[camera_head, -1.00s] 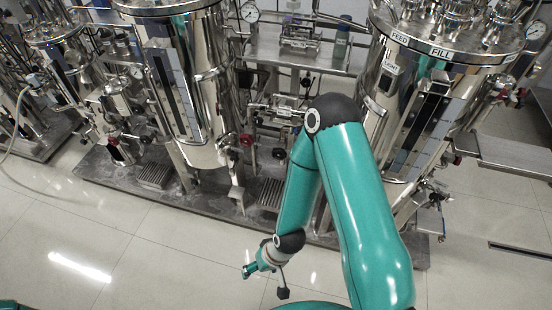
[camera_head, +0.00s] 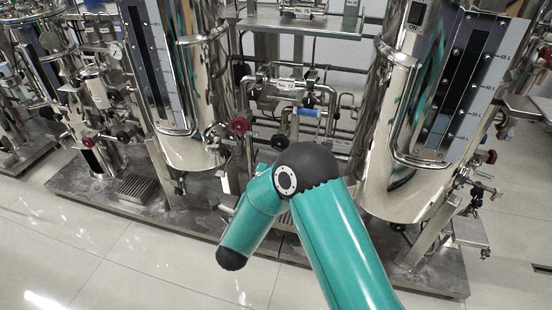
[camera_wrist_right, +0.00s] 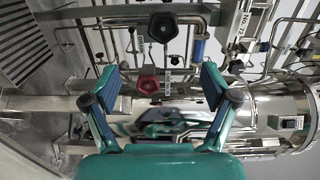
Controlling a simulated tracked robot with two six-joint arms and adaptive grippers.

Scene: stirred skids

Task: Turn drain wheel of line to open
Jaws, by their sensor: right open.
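In the right wrist view a red handwheel (camera_wrist_right: 148,84) lies between the fingertips as seen in the picture, a little left of centre. A black handwheel (camera_wrist_right: 163,27) is above it on the same pipework. In the head view the red handwheel (camera_head: 239,125) and black handwheel (camera_head: 279,141) sit low on the piping between two steel tanks. My right gripper (camera_wrist_right: 160,83) is open and empty; its distance from the wheels is not clear. It does not show in the head view, where only my teal arm shows. My left gripper is out of view.
Large steel tanks (camera_head: 405,160) flank the piping on a metal skid base (camera_head: 130,210). A "No. 72" plate (camera_head: 288,85) and a blue pipe sleeve (camera_head: 308,112) are near the wheels. Pale tiled floor (camera_head: 120,255) is free in front.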

